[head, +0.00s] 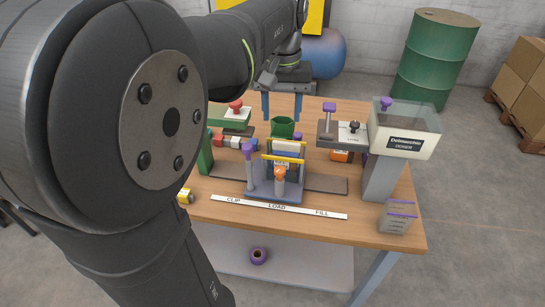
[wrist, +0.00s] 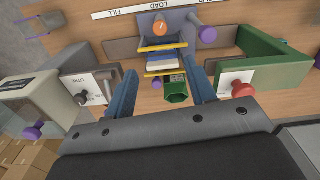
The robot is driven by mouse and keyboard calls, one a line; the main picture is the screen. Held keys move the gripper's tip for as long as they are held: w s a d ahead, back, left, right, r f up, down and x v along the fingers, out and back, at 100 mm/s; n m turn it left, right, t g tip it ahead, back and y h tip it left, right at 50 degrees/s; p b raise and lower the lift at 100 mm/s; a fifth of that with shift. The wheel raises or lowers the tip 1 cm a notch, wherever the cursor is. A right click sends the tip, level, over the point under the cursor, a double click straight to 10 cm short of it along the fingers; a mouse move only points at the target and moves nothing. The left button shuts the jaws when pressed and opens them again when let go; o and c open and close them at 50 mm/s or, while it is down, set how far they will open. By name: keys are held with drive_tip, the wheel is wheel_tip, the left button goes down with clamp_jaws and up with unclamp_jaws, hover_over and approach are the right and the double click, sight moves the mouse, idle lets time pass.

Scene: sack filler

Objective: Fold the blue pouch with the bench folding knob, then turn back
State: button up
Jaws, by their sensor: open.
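The blue pouch (head: 287,147) stands in the grey carriage (head: 262,190) at LOAD, behind yellow bars. In the wrist view the pouch (wrist: 163,62) shows between the two yellow bars. An orange knob (head: 280,172) tops a grey post at the carriage's front, and a purple knob (head: 248,147) tops a post at its left. No label shows which knob folds. My gripper (head: 282,110) is open and empty above the bench's back, behind the pouch. Its blue fingers (wrist: 162,72) straddle the view of the pouch and a green hexagonal cup (wrist: 176,90), apart from both.
A green station with a red knob (head: 236,105) stands left, and a grey station with a black knob (head: 354,126) right. A clear hopper (head: 405,142) stands on a column farther right. A purple-topped container (head: 398,214) sits at the front right. The front edge behind the label strip (head: 277,207) is low.

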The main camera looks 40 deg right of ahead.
sight(280, 168)
wheel_tip(280, 168, down, 18)
drive_tip(key=m, duration=0.9)
drive_tip(key=shift+r+m, duration=0.25)
drive_tip(key=shift+m, duration=0.05)
drive_tip(key=c, duration=1)
drive_tip(key=shift+n, duration=3.1)
